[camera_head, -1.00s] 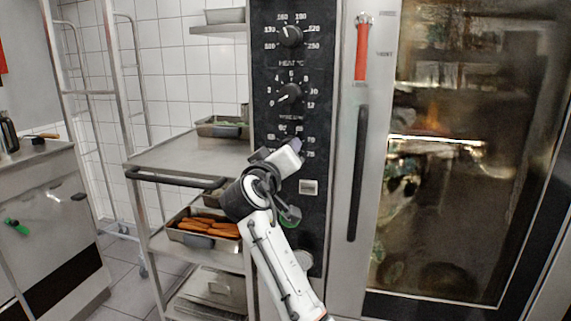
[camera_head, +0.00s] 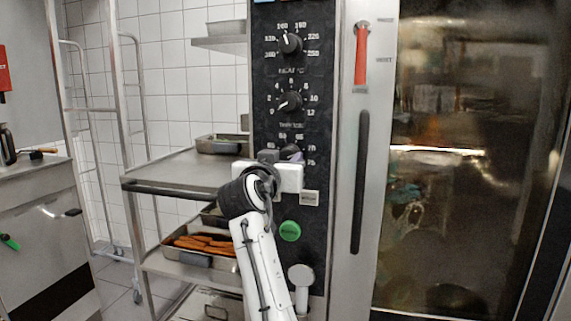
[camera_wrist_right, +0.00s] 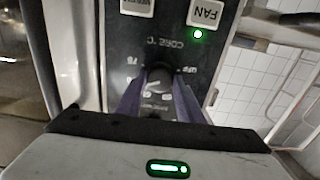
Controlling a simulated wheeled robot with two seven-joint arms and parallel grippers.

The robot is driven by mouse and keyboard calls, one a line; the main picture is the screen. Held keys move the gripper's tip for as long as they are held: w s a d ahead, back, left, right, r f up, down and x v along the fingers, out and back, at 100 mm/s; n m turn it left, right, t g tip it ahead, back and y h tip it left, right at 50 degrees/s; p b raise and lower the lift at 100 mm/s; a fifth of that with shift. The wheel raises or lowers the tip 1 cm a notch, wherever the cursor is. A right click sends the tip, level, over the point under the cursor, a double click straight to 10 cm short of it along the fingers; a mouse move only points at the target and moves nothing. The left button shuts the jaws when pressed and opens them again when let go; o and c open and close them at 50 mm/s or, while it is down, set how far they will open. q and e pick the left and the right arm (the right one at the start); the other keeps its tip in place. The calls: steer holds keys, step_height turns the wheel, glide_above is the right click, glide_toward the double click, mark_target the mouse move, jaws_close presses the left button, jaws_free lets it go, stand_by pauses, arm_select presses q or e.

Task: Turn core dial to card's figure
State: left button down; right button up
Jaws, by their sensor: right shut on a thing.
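The core dial (camera_wrist_right: 160,75) is a dark round knob on the black oven panel (camera_wrist_right: 108,55), under an upside-down "CORE °C" label in the right wrist view. My right gripper (camera_wrist_right: 159,88) is shut on it, one purple finger on each side. In the head view the right gripper (camera_head: 281,156) covers most of the dial, with 65, 70 and 75 showing around it. The dial's pointer is too hidden to read. No card with a readable figure shows. My left gripper is not in view.
Above are the heat dial (camera_head: 290,43) and a timer dial (camera_head: 290,101). A green button (camera_head: 290,231) lies below my wrist. The oven door handle (camera_head: 359,182) is right; a steel trolley (camera_head: 175,172) with a tray of carrots (camera_head: 205,245) is left.

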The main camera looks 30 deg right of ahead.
steer(key=shift+f, duration=0.15)
steer(key=o, duration=1.1)
steer(key=shift+c, duration=0.2)
steer(key=v, duration=0.7)
steer(key=shift+s+a, duration=0.2)
steer(key=shift+s, duration=0.1)
